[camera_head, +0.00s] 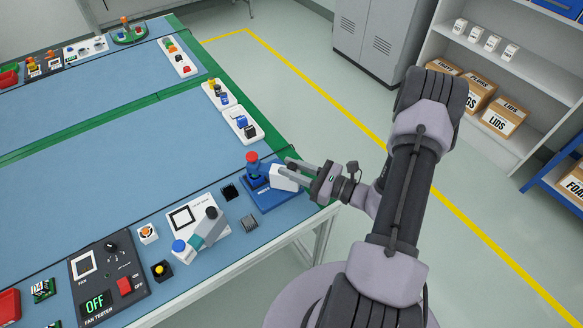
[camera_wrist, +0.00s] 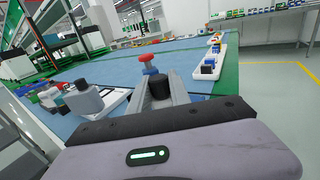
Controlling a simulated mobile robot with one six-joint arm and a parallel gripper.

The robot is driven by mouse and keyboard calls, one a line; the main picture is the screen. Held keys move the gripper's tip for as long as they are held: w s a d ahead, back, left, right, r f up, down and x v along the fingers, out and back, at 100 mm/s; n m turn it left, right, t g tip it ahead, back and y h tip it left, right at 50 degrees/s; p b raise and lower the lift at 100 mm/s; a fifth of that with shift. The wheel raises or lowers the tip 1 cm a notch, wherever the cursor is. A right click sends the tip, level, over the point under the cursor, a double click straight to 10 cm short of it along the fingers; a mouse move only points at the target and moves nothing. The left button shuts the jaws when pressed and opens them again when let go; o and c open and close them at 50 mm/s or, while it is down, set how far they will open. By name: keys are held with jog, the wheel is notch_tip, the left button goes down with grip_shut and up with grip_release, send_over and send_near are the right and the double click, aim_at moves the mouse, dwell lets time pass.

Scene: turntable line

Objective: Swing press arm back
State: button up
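A blue press base (camera_head: 274,194) sits at the table's right corner. My gripper (camera_head: 289,169) reaches in from the right at this arm. In the wrist view a black cylindrical knob (camera_wrist: 160,86) stands between the two grey fingers. The fingers are apart, with the knob nearly filling the gap; whether they touch it I cannot tell. The head view does not clearly show the knob between the fingers.
Left of the press, a white fixture (camera_head: 175,214) bears a grey-teal arm (camera_head: 207,232) with blue and black knobs. A small black block (camera_head: 230,192) and a grey ribbed part (camera_head: 249,222) lie between. White trays (camera_head: 244,126) of parts stand behind. Open blue mat lies left.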

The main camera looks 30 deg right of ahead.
grip_shut()
dwell(1.1)
